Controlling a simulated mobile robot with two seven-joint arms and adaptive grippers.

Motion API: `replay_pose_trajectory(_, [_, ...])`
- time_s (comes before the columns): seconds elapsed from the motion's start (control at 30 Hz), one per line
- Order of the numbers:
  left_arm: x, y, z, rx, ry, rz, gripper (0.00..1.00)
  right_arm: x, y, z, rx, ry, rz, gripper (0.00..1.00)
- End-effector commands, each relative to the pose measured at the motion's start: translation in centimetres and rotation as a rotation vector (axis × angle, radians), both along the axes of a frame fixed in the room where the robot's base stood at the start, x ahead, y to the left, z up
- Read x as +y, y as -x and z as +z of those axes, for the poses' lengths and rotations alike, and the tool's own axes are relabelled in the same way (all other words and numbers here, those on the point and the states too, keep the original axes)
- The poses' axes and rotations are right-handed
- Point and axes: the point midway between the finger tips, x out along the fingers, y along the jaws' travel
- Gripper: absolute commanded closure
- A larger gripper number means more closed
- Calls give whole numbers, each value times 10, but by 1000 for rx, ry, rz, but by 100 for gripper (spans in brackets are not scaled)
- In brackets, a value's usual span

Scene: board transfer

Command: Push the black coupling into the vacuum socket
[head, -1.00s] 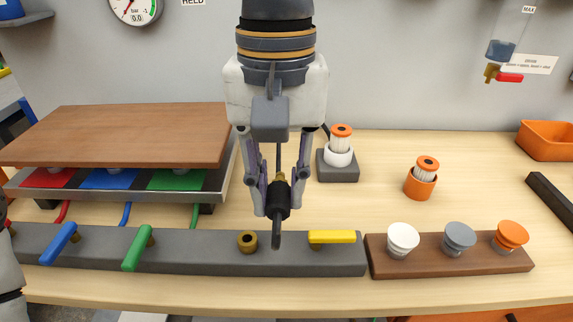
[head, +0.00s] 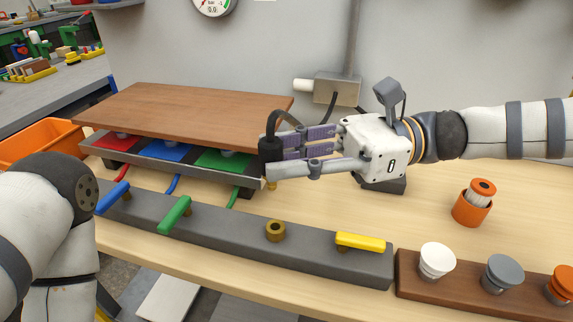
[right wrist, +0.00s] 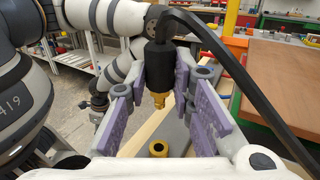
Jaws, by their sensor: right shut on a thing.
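The black coupling (head: 271,155) is upright, with its brass tip pointing down and a black hose leaving its top. My right gripper (head: 276,160) comes in from the right, lies level and is shut on the coupling. The coupling also shows between the fingers in the right wrist view (right wrist: 158,68). The brass socket (head: 275,231) stands on the grey rail (head: 315,255), between the green and yellow levers. In the right wrist view the socket (right wrist: 158,149) is below the coupling tip, clearly apart from it. My left arm shows at the left; its gripper is not visible.
A brown board (head: 185,112) rests above red, blue and green pads beside the coupling. The yellow lever (head: 360,242) is right of the socket. A wooden strip with knobs (head: 460,287) and an orange cup (head: 472,208) stand at the right. Bench behind the rail is partly clear.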

Motion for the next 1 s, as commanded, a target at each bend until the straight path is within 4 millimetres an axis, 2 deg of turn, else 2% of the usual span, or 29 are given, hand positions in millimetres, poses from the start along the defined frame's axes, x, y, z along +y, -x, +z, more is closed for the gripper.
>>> replay_pose_trajectory(0.13, [0, -3, 3, -12, 1, 0, 60, -2, 0, 1, -3, 4, -1, 100])
replay_pose_trajectory(0.4, [0, 10, -9, 36, 0, 0, 60, -1, 0, -37, 7, 4, 2, 100])
replay_pose_trajectory(0.6, [0, 16, -15, 56, 0, 0, 60, -1, 0, -55, 4, 3, 2, 100])
replay_pose_trajectory(1.0, [0, 17, -16, 59, 0, 0, 60, -1, 0, -58, -1, 4, 2, 100])
